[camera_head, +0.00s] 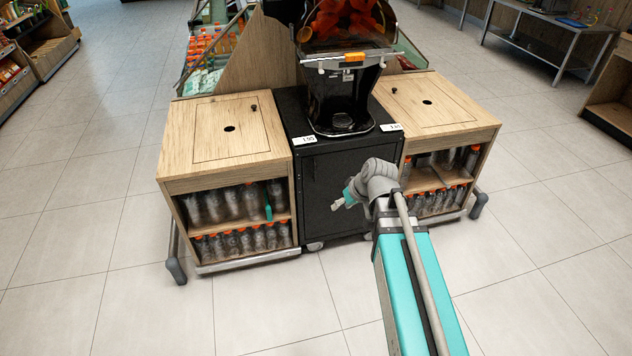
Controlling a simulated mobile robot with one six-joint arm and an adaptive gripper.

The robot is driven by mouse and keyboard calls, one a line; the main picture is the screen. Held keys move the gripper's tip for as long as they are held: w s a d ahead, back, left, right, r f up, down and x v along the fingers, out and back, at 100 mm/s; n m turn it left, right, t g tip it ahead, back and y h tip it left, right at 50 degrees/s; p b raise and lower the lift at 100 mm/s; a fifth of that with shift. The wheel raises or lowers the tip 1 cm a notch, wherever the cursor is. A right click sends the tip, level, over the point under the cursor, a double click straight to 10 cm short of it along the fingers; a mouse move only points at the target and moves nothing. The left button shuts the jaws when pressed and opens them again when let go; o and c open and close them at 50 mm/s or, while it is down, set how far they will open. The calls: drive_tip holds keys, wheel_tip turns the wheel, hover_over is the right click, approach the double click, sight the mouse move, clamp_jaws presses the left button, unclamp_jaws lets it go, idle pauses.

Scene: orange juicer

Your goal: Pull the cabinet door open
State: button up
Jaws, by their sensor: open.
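The black cabinet (320,190) stands under the juicer, between two wooden bottle units. Its dark front door looks shut. A small light mark sits at the upper left of the door, perhaps a lock or handle; it is too small to tell. My gripper (338,204) is in front of the door, near its middle, pointing left. Its jaws are open and nothing shows between them. I cannot tell whether it touches the door. My wrist and arm hide the door's right part.
The orange juicer (343,75) stands on the cabinet. Wooden units (181,182) and (462,126) with shelved bottles flank it. Grey bumper rails (177,271) stick out at floor level. The tiled floor (265,315) in front is clear. A metal table (548,20) is at the back right.

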drive_tip(key=w+a+f+n+t+y+b, duration=0.2)
drive_tip(key=w+a+f+t+y+b, duration=0.15)
drive_tip(key=w+f+b, duration=0.45)
drive_tip(key=m+t+b, duration=0.1)
drive_tip(key=t+b, duration=0.8)
drive_tip(key=b, duration=1.7)
approach(316, 172)
drive_tip(key=s, duration=0.1)
drive_tip(key=s+d, duration=0.1)
drive_tip(key=s, duration=0.1)
drive_tip(key=shift+h, duration=0.35)
drive_tip(key=x, duration=1.3)
drive_tip(key=shift+w+a+r, duration=0.15)
drive_tip(key=shift+w, duration=0.2)
drive_tip(key=shift+c, duration=0.2)
clamp_jaws()
